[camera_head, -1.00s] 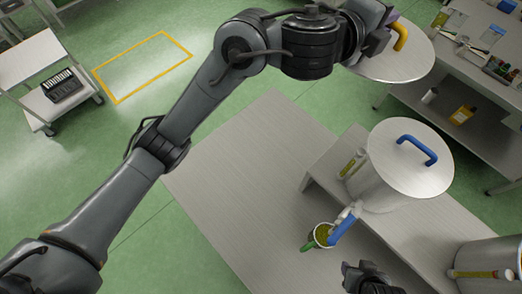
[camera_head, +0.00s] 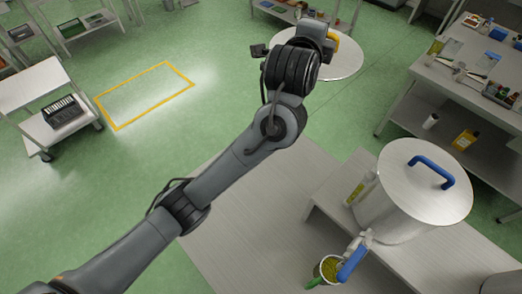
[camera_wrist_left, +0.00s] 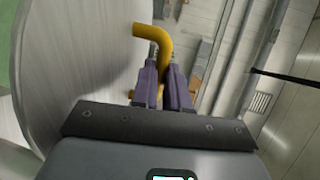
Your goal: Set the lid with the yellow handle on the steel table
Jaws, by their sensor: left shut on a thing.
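The round steel lid (camera_head: 343,62) with the yellow handle (camera_head: 334,40) is up in the air beyond the far end of the steel table (camera_head: 232,215). My left gripper is shut on the yellow handle (camera_wrist_left: 150,32); in the left wrist view its purple fingers (camera_wrist_left: 163,84) close around the bar, and the lid (camera_wrist_left: 85,70) fills the left side. In the head view my wrist hides part of the lid and the fingers. The right gripper is not in view now.
A steel vessel (camera_head: 382,213) with a blue-handled lid (camera_head: 415,178) stands on a raised shelf at the right. A cup (camera_head: 328,268) sits below its blue-handled tap (camera_head: 353,262). The left and middle of the steel table are clear. A cart (camera_head: 45,100) stands far left.

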